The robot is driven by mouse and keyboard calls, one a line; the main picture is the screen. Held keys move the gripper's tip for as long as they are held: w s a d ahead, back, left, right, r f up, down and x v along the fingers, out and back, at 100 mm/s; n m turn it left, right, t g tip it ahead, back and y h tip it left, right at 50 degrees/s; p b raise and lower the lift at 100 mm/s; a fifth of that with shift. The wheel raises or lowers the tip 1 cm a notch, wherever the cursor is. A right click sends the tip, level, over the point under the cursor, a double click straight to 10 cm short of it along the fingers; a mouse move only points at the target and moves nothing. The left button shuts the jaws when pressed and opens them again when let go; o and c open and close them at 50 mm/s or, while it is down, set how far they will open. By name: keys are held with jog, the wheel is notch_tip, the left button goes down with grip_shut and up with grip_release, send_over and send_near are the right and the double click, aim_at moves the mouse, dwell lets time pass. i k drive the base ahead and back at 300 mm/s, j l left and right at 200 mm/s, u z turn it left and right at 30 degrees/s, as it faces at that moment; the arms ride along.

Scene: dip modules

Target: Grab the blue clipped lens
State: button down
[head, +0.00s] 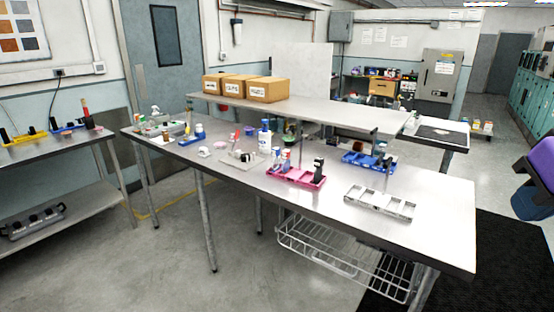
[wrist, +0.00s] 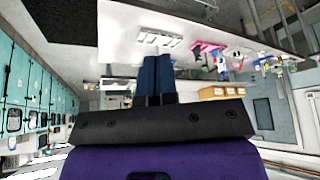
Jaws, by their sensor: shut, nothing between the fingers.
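I cannot pick out the blue clipped lens for sure; the small items on the steel workbench (head: 440,215) are too small to tell. Blue items there include a blue-and-white bottle (head: 265,137), a blue tray (head: 369,162) with small dark things in it, and a small blue piece (head: 199,130) toward the left end. My gripper (wrist: 156,58) shows in the wrist view with its two dark blue fingers together and nothing between them. It is in the air, apart from the bench, which shows upside down beyond it.
A pink tray (head: 297,178) with upright items and an empty grey compartment tray (head: 380,203) stand on the bench. A raised shelf (head: 330,113) with cardboard boxes (head: 268,89) runs behind them. The bench's near right corner is bare. Another side table (head: 60,149) stands at the left.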

aim_at(275, 151)
jog(key=i+j, duration=0.4)
jog(key=j, duration=0.15)
jog(key=i+j, duration=0.8)
jog(key=j, duration=0.25)
jog(key=i+j, duration=0.4)
jog(key=j, duration=0.15)
jog(key=i+j, duration=0.4)
jog(key=j, duration=0.15)
jog(key=i+j+z, duration=0.1)
jog(key=i+j, duration=0.3)
jog(key=j, duration=0.1)
